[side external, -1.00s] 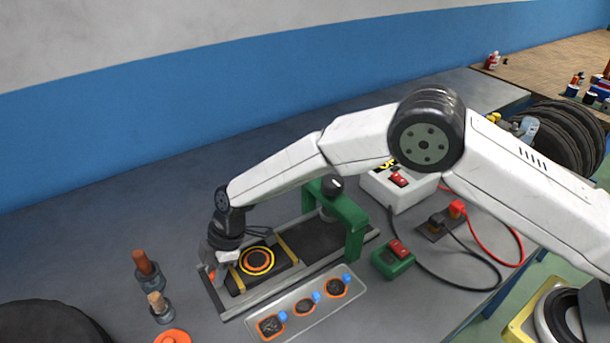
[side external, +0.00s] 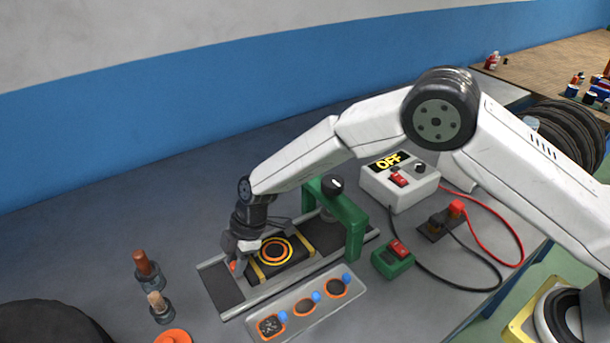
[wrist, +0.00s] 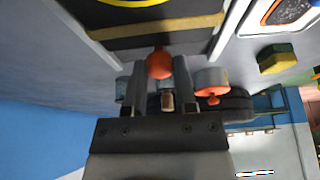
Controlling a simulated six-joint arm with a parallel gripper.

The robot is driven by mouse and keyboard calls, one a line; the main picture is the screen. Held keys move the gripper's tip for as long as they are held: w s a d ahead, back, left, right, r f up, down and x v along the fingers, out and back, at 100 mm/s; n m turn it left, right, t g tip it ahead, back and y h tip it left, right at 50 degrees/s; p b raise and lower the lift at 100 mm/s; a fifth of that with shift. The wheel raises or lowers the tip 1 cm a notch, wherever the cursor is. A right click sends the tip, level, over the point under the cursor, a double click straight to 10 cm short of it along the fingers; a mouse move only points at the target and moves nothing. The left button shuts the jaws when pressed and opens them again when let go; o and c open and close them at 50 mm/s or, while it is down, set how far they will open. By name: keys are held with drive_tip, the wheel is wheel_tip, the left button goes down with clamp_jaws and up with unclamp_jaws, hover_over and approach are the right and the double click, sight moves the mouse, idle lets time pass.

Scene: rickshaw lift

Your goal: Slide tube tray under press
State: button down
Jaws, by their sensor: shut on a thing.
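The tube tray (side external: 294,263) is black with yellow bands and carries a tube patch with orange and yellow rings (side external: 276,251). It lies in a grey rail track (side external: 222,287) leading under the green press frame (side external: 350,215). The tray is in front of the press, its far edge close to the frame. My gripper (side external: 239,263) is at the tray's near left end, shut on its orange knob. In the wrist view the knob (wrist: 160,63) sits between the fingertips of my gripper (wrist: 161,72), with the tray (wrist: 150,38) beyond.
A grey plate with several orange-ringed patches (side external: 301,311) lies beside the track. Two brown-topped posts (side external: 147,268) stand at left.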

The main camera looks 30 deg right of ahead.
sight(249, 264)
drive_tip(key=d, duration=0.3)
drive_tip(key=shift+d, duration=0.4)
drive_tip(key=shift+c, duration=2.1)
unclamp_jaws()
drive_tip(key=shift+r, duration=0.1)
drive_tip(key=shift+v, duration=3.85)
